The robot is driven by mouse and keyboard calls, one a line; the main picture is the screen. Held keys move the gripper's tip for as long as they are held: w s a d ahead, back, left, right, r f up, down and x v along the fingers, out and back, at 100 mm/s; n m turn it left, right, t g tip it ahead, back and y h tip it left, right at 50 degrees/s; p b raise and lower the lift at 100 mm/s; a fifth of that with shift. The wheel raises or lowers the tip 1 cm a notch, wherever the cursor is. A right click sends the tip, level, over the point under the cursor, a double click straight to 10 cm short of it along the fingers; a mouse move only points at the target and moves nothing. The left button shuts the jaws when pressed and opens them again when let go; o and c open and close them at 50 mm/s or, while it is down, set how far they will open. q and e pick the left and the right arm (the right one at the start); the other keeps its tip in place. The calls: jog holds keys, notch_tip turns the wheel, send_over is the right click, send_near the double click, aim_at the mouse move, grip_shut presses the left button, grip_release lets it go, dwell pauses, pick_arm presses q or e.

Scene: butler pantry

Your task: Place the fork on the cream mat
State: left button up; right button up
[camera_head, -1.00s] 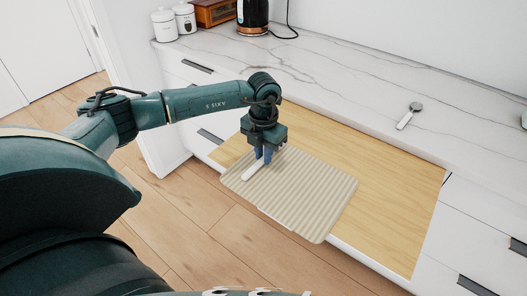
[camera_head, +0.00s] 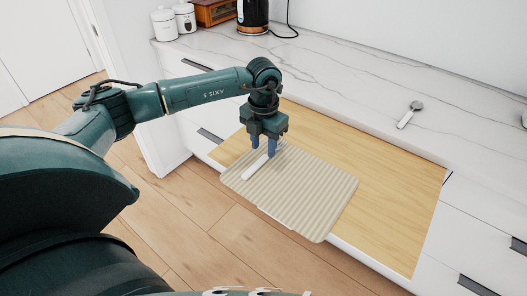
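The cream ribbed mat (camera_head: 310,195) lies on the pale wooden board at its left front part, reaching over the front edge. A pale, slim utensil (camera_head: 255,168), seemingly the fork, lies on the mat near its left end. Its far end is partly hidden by my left gripper. My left gripper (camera_head: 263,149) points down just above the utensil, with its blue fingers apart on either side of its far end. It looks open and no longer closed on it. My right gripper is not in view.
The wooden pull-out board (camera_head: 385,205) has free room right of the mat. On the marble counter (camera_head: 340,75) behind lie a small metal scoop-like utensil (camera_head: 409,115), a black kettle (camera_head: 252,15) and white canisters (camera_head: 164,24). Drawers with dark handles are below.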

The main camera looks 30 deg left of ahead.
aim_at(263, 158)
pick_arm(q)
notch_tip(263, 158, up, 9)
jog(key=b, duration=0.1)
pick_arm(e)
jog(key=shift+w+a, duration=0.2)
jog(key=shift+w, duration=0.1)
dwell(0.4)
